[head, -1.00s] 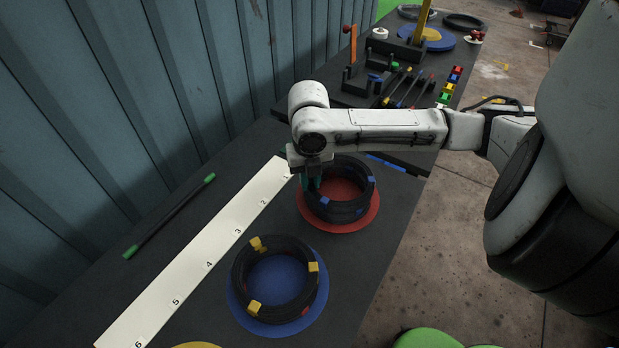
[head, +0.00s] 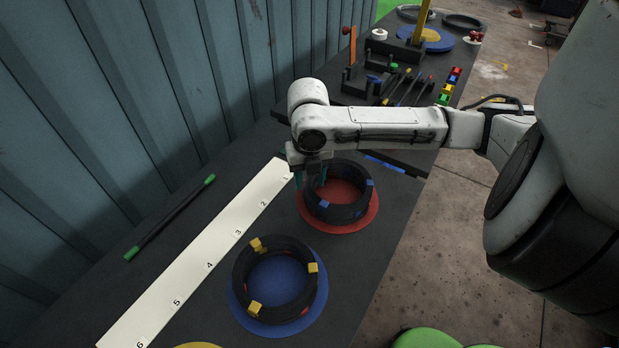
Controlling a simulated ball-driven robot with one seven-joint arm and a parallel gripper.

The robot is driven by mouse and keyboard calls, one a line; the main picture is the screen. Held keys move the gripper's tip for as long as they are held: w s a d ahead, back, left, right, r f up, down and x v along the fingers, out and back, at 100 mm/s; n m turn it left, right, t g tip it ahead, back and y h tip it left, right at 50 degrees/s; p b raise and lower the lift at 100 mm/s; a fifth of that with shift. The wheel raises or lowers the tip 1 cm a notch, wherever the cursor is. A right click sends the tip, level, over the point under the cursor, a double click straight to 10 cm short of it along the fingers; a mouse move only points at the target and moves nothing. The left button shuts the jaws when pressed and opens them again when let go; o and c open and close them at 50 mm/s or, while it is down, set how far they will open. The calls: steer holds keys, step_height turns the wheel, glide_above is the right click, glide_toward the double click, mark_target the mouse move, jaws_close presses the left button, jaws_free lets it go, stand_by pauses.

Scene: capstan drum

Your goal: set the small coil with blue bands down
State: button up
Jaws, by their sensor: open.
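The small black coil with blue bands (head: 345,211) lies on the red disc (head: 356,229) on the dark table. My gripper (head: 312,180) is at the coil's upper left rim, with its fingers pointing down. The fingers are apart and straddle or stand beside the rim; the arm hides part of them, and I cannot tell whether they touch it. A blue band (head: 370,183) shows on the coil's right side.
A black coil with yellow bands (head: 240,285) lies on a blue disc (head: 318,310) nearer the front. A white numbered strip (head: 190,270) and a green-ended rod (head: 170,218) lie to the left. Tools and blocks (head: 445,93) stand farther back.

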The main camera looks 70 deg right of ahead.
step_height(320, 180, up, 12)
steer(key=shift+f, duration=0.15)
